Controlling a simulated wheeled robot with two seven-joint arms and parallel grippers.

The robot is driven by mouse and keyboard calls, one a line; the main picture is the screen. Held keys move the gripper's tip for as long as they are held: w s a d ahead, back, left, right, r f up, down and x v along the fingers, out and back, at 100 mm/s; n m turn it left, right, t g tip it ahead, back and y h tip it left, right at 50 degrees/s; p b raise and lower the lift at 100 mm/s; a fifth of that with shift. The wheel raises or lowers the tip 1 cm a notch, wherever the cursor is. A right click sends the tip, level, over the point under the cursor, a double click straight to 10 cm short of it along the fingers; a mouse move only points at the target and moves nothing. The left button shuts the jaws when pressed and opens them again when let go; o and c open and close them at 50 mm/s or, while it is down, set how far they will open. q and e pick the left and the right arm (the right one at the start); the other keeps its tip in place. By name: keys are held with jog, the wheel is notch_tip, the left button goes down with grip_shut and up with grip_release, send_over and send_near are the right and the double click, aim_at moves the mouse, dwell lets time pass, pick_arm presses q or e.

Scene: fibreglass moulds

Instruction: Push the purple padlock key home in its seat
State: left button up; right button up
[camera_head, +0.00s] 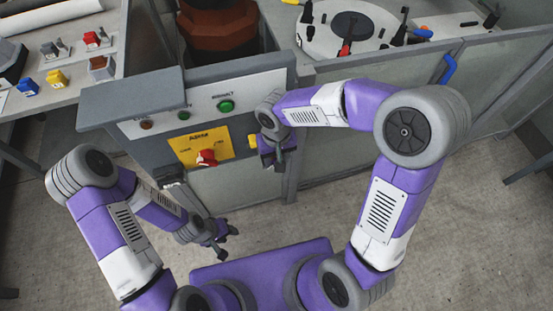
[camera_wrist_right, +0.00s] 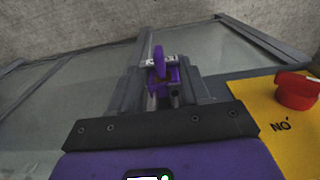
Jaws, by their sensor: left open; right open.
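In the right wrist view a purple key (camera_wrist_right: 159,62) stands upright at a purple padlock (camera_wrist_right: 173,76), with a pale label behind it. How deep the key sits cannot be told. My right gripper (camera_head: 277,160) is open at the front of the grey cabinet, right of the yellow plate. In the wrist view its grey fingers lie on either side of the padlock and key; contact cannot be told. The head view hides the key and padlock behind this gripper. My left gripper (camera_head: 221,238) is open and empty, low over the floor.
A yellow plate (camera_head: 186,147) with a red rotary switch (camera_head: 206,158) is on the cabinet front, below a green button (camera_head: 225,106). Red, yellow and blue padlocks lie on the left bench (camera_head: 75,79). A round mould (camera_head: 340,35) stands at the back right. The floor (camera_head: 440,190) at right is clear.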

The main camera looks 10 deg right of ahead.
notch_tip(320, 180, up, 4)
jog(key=shift+r+p, duration=0.1)
jog(key=shift+p, duration=0.4)
